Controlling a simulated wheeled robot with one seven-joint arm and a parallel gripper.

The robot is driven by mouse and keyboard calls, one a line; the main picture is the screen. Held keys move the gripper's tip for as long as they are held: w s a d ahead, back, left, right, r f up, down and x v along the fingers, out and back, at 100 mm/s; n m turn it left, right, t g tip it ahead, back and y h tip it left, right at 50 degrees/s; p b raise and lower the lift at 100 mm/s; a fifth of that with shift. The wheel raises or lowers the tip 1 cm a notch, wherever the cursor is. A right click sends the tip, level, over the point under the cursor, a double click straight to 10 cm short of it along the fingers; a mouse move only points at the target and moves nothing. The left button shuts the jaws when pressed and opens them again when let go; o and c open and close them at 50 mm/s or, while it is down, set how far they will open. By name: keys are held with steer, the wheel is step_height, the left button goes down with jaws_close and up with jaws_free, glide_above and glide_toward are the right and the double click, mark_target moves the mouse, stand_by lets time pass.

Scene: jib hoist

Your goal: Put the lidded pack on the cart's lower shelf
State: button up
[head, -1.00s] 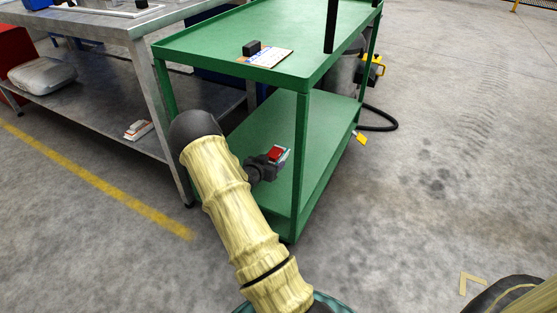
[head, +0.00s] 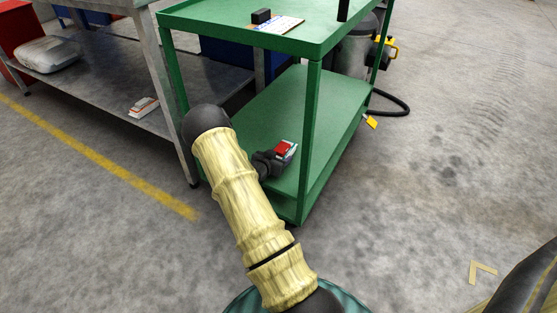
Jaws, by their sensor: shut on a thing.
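The green cart stands ahead of me, and its lower shelf (head: 318,112) is a wide, mostly bare green deck. My gripper (head: 279,155) reaches in over the near left part of that shelf, between the cart's posts. It is shut on a small pack with a red top (head: 285,149) and a pale bluish side, which I take for the lidded pack. The jaws are small and dark at this distance. I cannot tell whether the pack touches the shelf or hangs just above it.
The cart's upper shelf (head: 235,18) holds a black block (head: 261,16) and a printed sheet (head: 279,25). A near post (head: 308,140) stands close right of my gripper. A grey workbench (head: 105,95) is at left. A black hose (head: 392,108) lies behind the cart.

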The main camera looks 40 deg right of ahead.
steer(key=shift+r, duration=0.1)
steer(key=o, duration=1)
steer(key=shift+o, duration=0.2)
steer(key=shift+a+r, duration=0.15)
steer(key=shift+a, duration=0.1)
steer(key=p+v, duration=0.5)
steer(key=v, duration=0.6)
steer(key=shift+s+a, duration=0.15)
steer(key=shift+s, duration=0.1)
